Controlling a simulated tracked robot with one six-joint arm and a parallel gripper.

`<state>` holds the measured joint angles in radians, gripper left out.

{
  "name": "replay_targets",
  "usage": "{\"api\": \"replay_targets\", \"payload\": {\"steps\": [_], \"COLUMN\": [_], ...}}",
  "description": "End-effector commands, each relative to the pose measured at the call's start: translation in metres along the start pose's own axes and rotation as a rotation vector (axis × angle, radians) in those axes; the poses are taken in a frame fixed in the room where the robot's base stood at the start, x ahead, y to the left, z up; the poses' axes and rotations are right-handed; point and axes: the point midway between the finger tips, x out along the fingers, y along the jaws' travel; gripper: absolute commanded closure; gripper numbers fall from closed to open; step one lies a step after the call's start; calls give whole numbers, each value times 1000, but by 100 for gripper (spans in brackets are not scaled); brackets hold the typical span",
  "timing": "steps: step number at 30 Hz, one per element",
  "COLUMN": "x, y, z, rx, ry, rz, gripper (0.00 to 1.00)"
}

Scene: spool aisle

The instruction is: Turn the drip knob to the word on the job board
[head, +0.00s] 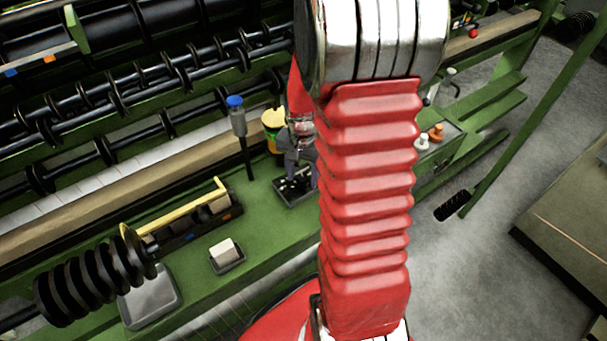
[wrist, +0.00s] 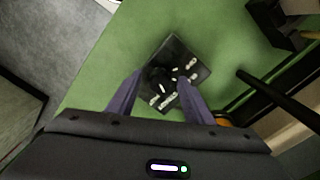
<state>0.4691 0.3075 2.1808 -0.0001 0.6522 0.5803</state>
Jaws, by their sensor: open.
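The drip knob (wrist: 158,79) is a dark round knob on a square black plate (wrist: 176,44) with white markings around it, in the wrist view. The markings are too small to read, and I cannot tell which one the knob points at. The plate also shows on the green bench in the head view (head: 290,195), partly hidden by my gripper. My gripper (wrist: 161,77) is open, its two grey-purple fingers on either side of the knob. I cannot tell whether they touch it. I cannot make out a job board in either view.
A blue-topped post (head: 237,122) and a yellow-and-black pot (head: 273,130) stand close beside the plate. A small tray with a pale block (head: 226,252), a yellow-barred rack (head: 180,208) and black discs (head: 92,280) lie left. My red arm hides the middle.

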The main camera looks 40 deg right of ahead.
Motion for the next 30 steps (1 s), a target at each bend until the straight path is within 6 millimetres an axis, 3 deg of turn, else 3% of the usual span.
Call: {"api": "replay_targets", "payload": {"steps": [5,11,30], "x": [-4,-23,-127], "y": [0,0,-1], "z": [0,-1,-1], "rx": [0,0,0], "ry": [1,2,3], "rz": [0,-1,-2], "gripper": [54,54,54]}}
